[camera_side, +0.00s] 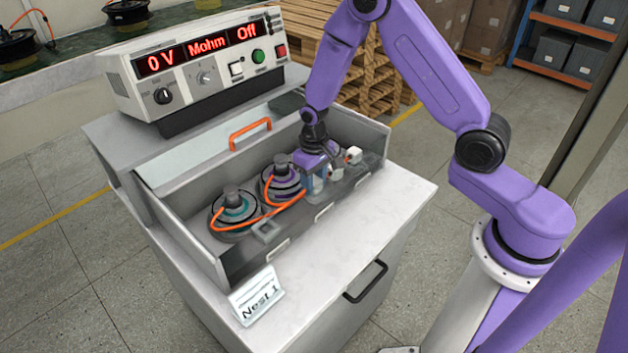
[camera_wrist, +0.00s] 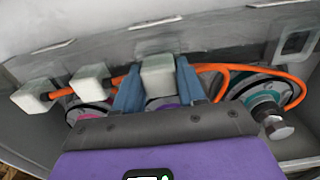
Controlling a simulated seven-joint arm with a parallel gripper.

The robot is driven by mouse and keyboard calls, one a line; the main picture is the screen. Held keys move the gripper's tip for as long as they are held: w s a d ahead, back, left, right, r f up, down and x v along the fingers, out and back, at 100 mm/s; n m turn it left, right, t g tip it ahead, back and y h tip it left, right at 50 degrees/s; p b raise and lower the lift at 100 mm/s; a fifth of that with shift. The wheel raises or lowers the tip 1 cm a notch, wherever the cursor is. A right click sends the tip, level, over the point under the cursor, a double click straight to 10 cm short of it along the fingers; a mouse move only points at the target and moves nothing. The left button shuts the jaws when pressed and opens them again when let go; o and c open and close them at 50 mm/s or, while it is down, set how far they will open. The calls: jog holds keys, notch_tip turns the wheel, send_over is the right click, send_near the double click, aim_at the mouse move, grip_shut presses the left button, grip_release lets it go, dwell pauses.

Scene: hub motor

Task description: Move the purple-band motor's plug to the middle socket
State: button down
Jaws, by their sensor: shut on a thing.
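The purple-band motor (camera_side: 281,181) sits in the middle of the grey tray, partly behind my gripper. Its purple band also shows beyond my fingers in the wrist view (camera_wrist: 164,102). My gripper (camera_side: 314,187) points down at the tray's front wall. In the wrist view my gripper (camera_wrist: 158,82) is shut on a white plug (camera_wrist: 158,72), one blue finger on each side. Orange cable runs close to it, but I cannot tell for certain which motor it feeds. The plug sits at the wall; whether it is seated in a socket is unclear.
The teal-band motor (camera_side: 234,212) stands left of the purple-band one. Two more white plugs, one near (camera_wrist: 90,80) and one far (camera_wrist: 33,95), stand along the wall. An empty grey socket frame (camera_side: 267,230) is at the left front. The tester (camera_side: 200,70) stands behind.

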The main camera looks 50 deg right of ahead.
grip_release()
dwell(0.4)
jog(key=shift+r, duration=4.15)
